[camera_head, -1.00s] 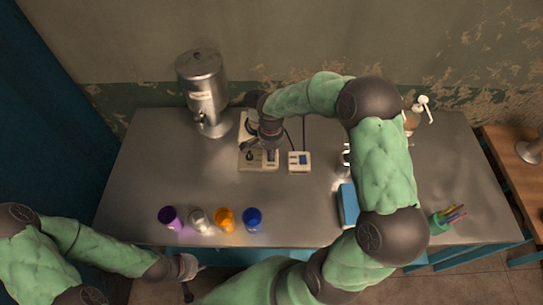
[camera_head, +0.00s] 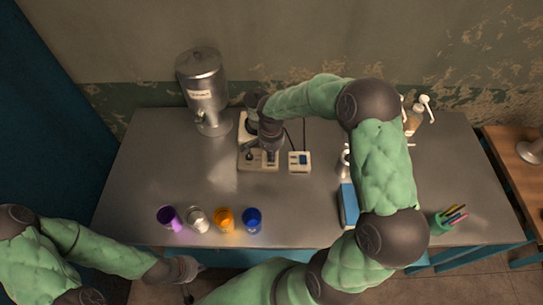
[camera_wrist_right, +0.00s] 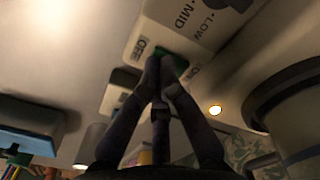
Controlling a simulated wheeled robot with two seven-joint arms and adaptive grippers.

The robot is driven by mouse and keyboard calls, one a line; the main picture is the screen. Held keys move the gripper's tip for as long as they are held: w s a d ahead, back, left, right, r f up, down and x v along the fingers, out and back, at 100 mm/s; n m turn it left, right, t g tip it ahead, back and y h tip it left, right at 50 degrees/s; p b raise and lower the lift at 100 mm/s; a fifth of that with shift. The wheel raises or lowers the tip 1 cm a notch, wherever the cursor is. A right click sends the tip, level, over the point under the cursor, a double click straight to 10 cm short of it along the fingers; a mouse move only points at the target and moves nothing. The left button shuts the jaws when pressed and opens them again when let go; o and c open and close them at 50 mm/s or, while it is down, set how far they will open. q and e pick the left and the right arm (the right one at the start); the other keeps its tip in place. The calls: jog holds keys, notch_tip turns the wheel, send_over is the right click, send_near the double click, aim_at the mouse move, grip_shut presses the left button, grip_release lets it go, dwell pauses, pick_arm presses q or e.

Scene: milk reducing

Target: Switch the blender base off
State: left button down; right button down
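The cream blender base (camera_head: 259,163) stands at the back middle of the table. It also fills the top of the right wrist view (camera_wrist_right: 200,25), with MID, LOW, OFF and ON labels. A green switch (camera_wrist_right: 181,62) lies between OFF and ON, partly hidden by my fingertips. My right gripper (camera_head: 270,149) is over the base. In the right wrist view its fingertips (camera_wrist_right: 166,64) are together at the switch, with nothing seen between them. I cannot tell whether they touch it. My left gripper (camera_head: 188,285) is off the table's front left edge; its finger opening is unclear.
A metal dispenser (camera_head: 203,85) stands behind left of the base. A small cream box with a blue panel (camera_head: 299,162) is right of it. A blue box (camera_head: 348,206) lies under my right arm.

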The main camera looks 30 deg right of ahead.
jog(key=shift+r+p, duration=0.45)
jog(key=shift+r, duration=0.1)
jog(key=shift+r+p, duration=1.7)
jog(key=shift+r, duration=1.2)
jog(key=shift+s+f, duration=0.1)
